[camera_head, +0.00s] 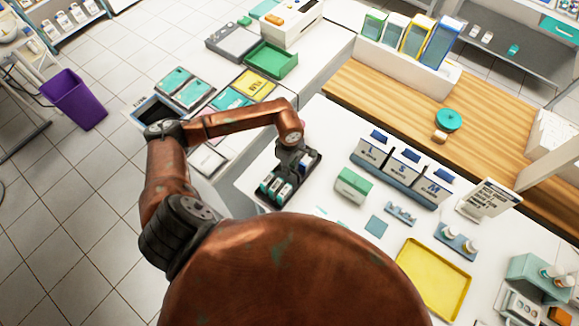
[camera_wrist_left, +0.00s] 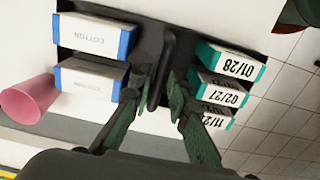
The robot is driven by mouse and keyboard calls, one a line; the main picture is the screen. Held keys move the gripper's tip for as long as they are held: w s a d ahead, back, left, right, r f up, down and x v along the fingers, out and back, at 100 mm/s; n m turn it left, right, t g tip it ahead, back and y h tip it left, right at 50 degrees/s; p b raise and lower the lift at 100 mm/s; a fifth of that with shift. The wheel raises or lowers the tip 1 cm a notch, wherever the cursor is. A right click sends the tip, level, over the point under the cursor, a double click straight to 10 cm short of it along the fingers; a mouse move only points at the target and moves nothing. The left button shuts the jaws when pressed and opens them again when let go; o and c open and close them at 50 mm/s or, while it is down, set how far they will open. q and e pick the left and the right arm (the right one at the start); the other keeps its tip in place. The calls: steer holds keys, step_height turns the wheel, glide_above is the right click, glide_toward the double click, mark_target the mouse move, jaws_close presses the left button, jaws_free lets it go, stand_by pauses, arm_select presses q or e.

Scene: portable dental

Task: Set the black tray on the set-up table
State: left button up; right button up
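The black tray (camera_head: 312,166) is near the left end of a white table in the head view, with small boxes in it. In the left wrist view the tray (camera_wrist_left: 190,25) fills the middle, with a raised central handle (camera_wrist_left: 172,65). Two white COTTON boxes with blue edges (camera_wrist_left: 92,37) are on one side. Several teal-and-white dated boxes (camera_wrist_left: 230,62) are on the other. My left gripper (camera_wrist_left: 160,85) has a finger on each side of the handle, close against it. Whether the tray touches the surface below is unclear. My right gripper is not visible.
A green-topped box (camera_head: 353,186), a rack of labelled containers (camera_head: 400,170) and a yellow tray (camera_head: 435,280) stand to the right on the white table (camera_head: 335,235). A pink cup (camera_wrist_left: 28,98) is beside the tray. A purple bin (camera_head: 74,98) stands on the floor.

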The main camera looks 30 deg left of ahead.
arm_select(q)
steer(key=shift+o, duration=1)
steer(key=shift+r, duration=0.1)
steer(key=shift+r, duration=0.3)
step_height(320, 180, up, 11)
steer(key=b, duration=0.1)
steer(key=shift+r, duration=0.2)
